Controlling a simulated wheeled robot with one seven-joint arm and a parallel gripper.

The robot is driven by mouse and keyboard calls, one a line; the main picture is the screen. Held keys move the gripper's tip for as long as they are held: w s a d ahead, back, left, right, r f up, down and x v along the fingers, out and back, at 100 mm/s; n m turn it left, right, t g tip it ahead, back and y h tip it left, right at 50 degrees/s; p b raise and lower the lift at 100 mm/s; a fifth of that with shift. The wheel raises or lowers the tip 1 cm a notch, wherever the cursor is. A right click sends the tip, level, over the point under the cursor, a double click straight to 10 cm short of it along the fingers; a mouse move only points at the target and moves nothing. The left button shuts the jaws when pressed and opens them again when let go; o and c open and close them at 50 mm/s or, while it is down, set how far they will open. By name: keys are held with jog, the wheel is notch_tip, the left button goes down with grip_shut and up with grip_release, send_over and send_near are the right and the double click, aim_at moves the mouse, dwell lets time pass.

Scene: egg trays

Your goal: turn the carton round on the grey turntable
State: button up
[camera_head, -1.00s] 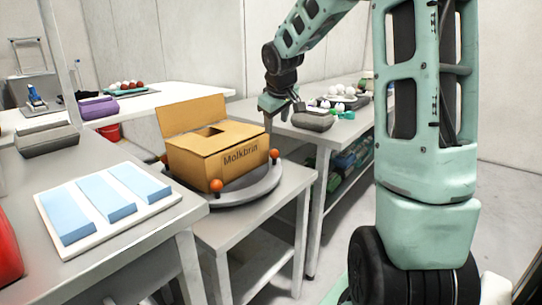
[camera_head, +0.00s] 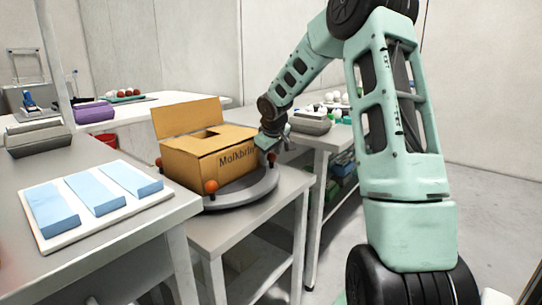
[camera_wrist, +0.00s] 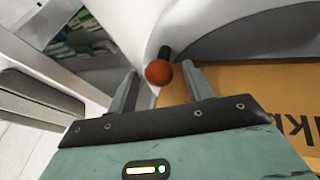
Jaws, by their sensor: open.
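The open brown carton (camera_head: 208,160), marked "Molkbrin", stands upright on the round grey turntable (camera_head: 240,193), its back flap raised. Orange knobs stand around the turntable's rim: a front one (camera_head: 210,187), a left one (camera_head: 158,162) and a right one (camera_head: 271,159). My gripper (camera_head: 268,143) is at the right side of the carton, by the right knob. In the wrist view, the open fingers of my gripper (camera_wrist: 161,75) are on either side of an orange knob (camera_wrist: 158,73), with a gap to it. The carton (camera_wrist: 265,100) lies just right of the fingers there.
A near table (camera_head: 150,215) at left holds a white board (camera_head: 50,243) with blue blocks. A table behind my gripper holds a grey case (camera_head: 310,122) and white round objects. A back table holds a purple case (camera_head: 94,112). Floor at right is clear.

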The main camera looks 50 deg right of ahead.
grip_shut()
jog(key=shift+w+d+r+p, duration=0.1)
jog(key=shift+p, duration=0.35)
